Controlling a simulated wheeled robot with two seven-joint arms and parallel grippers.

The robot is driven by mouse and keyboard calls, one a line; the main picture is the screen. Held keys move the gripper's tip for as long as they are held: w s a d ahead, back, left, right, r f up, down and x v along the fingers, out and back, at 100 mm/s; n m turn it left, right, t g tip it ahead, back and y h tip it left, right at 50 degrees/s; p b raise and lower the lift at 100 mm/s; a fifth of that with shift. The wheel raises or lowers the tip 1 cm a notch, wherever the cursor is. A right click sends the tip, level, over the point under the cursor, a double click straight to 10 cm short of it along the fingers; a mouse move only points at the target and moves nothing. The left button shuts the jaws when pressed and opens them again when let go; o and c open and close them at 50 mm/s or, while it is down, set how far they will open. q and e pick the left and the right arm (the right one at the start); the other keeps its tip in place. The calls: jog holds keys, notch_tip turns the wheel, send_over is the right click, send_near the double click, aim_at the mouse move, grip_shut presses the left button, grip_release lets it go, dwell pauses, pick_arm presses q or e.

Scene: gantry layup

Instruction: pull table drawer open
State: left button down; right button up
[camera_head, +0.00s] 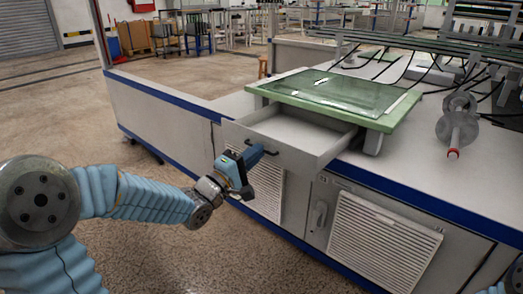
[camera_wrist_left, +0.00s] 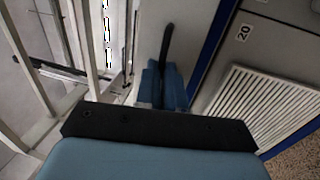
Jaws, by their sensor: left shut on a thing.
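The table drawer (camera_head: 275,140) is pulled partway out of the pale workbench, under the green-framed glass tray. Its inside looks empty in the head view. Its dark bar handle (camera_head: 264,150) is on the front panel and partly hidden by my left gripper (camera_head: 250,157). The left gripper is shut on the handle. In the left wrist view the dark handle (camera_wrist_left: 166,45) runs up from between the blue fingers (camera_wrist_left: 163,85). My right gripper is not in view; only a bit of blue arm shows at the head view's lower right corner.
The workbench (camera_head: 410,180) with a blue edge strip extends to both sides. Below the drawer are vented cabinet doors (camera_head: 385,243). The green-framed glass tray (camera_head: 340,95) stands above the drawer. A grey metal fixture (camera_head: 457,125) stands at right. The floor at left is open.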

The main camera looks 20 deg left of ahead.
pick_arm(q)
jog(key=shift+s+a, duration=0.15)
jog(key=shift+s, duration=0.15)
jog(key=c, duration=1.2)
grip_release()
jog(key=shift+c, duration=0.2)
jog(key=b+v, duration=0.2)
jog(key=v, duration=1.1)
jog(key=shift+s, duration=0.35)
jog(key=shift+a, duration=0.1)
